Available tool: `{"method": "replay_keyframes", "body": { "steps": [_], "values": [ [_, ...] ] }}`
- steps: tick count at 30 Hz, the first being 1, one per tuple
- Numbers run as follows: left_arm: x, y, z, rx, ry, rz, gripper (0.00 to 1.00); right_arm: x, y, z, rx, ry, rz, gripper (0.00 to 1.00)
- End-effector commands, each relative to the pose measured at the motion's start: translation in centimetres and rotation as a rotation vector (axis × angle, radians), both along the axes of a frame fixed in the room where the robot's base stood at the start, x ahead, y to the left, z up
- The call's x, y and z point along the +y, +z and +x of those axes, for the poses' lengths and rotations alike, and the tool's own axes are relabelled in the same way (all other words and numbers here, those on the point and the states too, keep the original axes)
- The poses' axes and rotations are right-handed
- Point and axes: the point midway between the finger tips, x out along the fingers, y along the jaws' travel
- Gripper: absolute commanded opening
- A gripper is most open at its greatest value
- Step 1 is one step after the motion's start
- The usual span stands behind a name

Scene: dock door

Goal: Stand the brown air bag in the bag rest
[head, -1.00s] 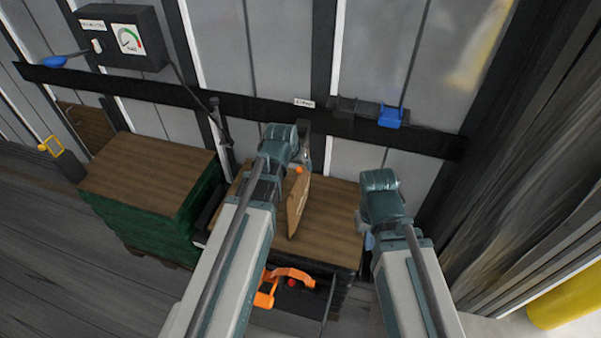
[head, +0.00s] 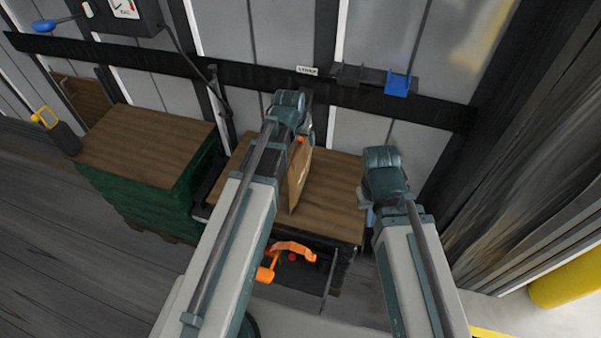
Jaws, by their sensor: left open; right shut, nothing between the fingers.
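The brown air bag (head: 299,182) stands nearly on edge over the brown-topped stack, with a small orange part at its upper end. My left gripper (head: 306,125) is at the bag's upper end, beside the orange part. It is open, and my wrist hides part of it; I cannot tell whether its fingers touch the bag. My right gripper (head: 363,197) is to the right of the bag, over the stack's right edge. It is shut and empty, mostly hidden by my wrist.
The brown-topped stack (head: 336,200) stands against the wall. A green stack (head: 150,195) with a brown top stands to its left. An orange tool (head: 288,250) is in front. A blue wall holder (head: 397,82) and a gauge box (head: 120,14) are behind. A yellow post (head: 565,285) is at right.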

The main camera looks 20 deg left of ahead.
Motion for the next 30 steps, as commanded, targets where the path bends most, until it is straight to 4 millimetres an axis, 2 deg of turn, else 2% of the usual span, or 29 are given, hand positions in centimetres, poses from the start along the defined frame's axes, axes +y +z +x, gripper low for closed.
{"method": "replay_keyframes", "body": {
  "steps": [1, 3, 10, 14, 24, 30],
  "values": [
    [0.0, -1.2, 0.4, 0.000, 0.000, 0.000, 0.78, 0.0, -1.2, 0.0, 0.000, 0.000, 0.000, 0.00],
    [0.0, -1.6, 0.6, 0.000, 0.000, 0.000, 0.78, 0.0, -1.6, 0.0, 0.000, -0.001, 0.000, 0.00],
    [0.0, -1.6, 0.7, 0.000, 0.000, 0.000, 0.78, 0.0, -1.6, 0.0, 0.000, -0.001, 0.000, 0.00],
    [0.2, -2.4, 1.0, 0.000, 0.000, 0.000, 0.78, 0.0, -2.4, 0.0, 0.000, -0.001, 0.000, 0.00],
    [0.7, -6.2, 2.7, 0.000, 0.000, 0.000, 0.78, 0.0, -6.2, 0.0, 0.000, -0.002, 0.000, 0.00],
    [0.7, -6.3, 2.9, 0.000, 0.000, 0.000, 0.78, 0.0, -6.3, 0.0, 0.000, -0.002, 0.000, 0.00]
  ]
}}
